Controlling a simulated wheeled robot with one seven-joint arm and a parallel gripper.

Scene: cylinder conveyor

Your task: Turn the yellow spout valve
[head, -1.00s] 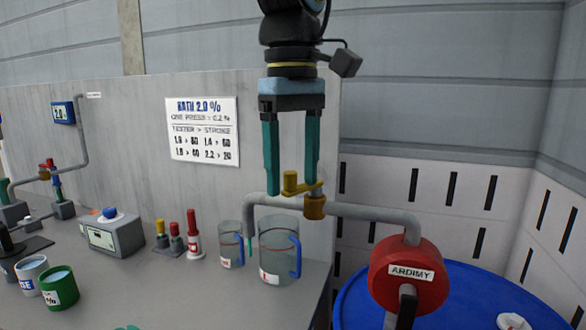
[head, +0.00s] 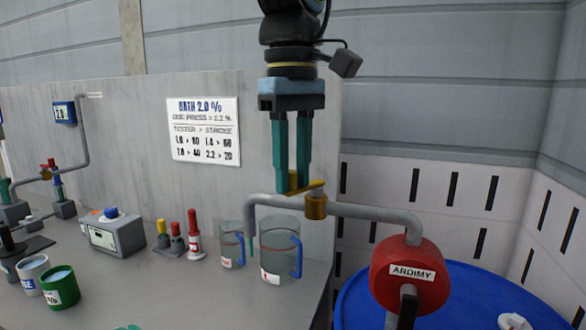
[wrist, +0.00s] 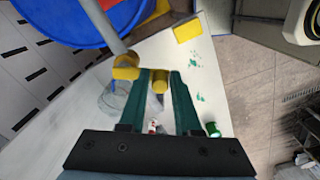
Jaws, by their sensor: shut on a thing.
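The yellow spout valve (head: 315,206) sits on the grey spout pipe (head: 365,211), above the bench's right end. Its handle has a short lever and an upright yellow knob. My gripper (head: 292,188) points down from above and is shut on the valve's knob, with a teal finger on each side of it. The wrist view shows the yellow knob (wrist: 159,82) between the fingertips and the valve body (wrist: 126,67) just left of them. In the head view the fingers hide most of the knob.
A large clear jug (head: 281,250) with a blue handle and a smaller one (head: 231,245) stand below the spout. A red ARDIMY pump (head: 408,275) sits on a blue drum (head: 470,290) at right. Cups, bottles and a grey box (head: 115,235) fill the bench's left.

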